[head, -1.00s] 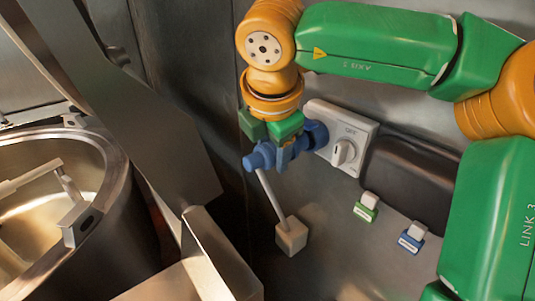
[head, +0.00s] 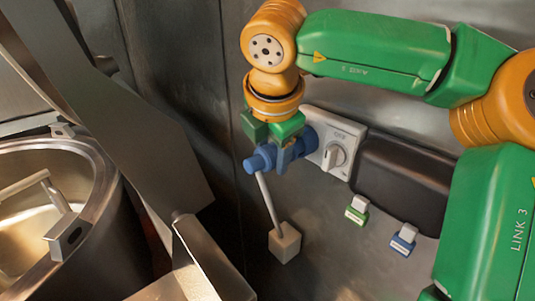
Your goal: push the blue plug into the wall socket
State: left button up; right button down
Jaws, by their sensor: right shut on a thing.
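The blue plug (head: 261,160) is held by my right gripper (head: 288,150), which is shut on it. The plug lies sideways, pointing right toward the white wall socket plate (head: 351,133). A blue round part (head: 310,138) lies at the plate's left side, in line with the plug, and the gripper partly covers the join. I cannot tell whether the plug is fully seated. A grey cable runs from the plug's back end down to a pale block (head: 285,242). My left gripper is not in view.
The plate has a white rotary switch (head: 335,156) marked OFF. A dark rounded panel (head: 405,183) is right of it, with a green-based switch (head: 356,210) and a blue-based switch (head: 403,239) below. A metal kettle (head: 105,190) stands at the left.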

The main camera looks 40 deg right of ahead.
jog(key=shift+d, duration=0.8)
jog(key=shift+w+d+r, duration=0.1)
dwell(0.7)
jog(key=c, duration=0.5)
grip_release()
jog(key=o, duration=0.3)
jog(key=shift+d, duration=0.15)
jog(key=shift+o, duration=0.2)
jog(key=shift+d, duration=0.25)
jog(key=shift+o, duration=0.8)
jog(key=shift+a, duration=0.2)
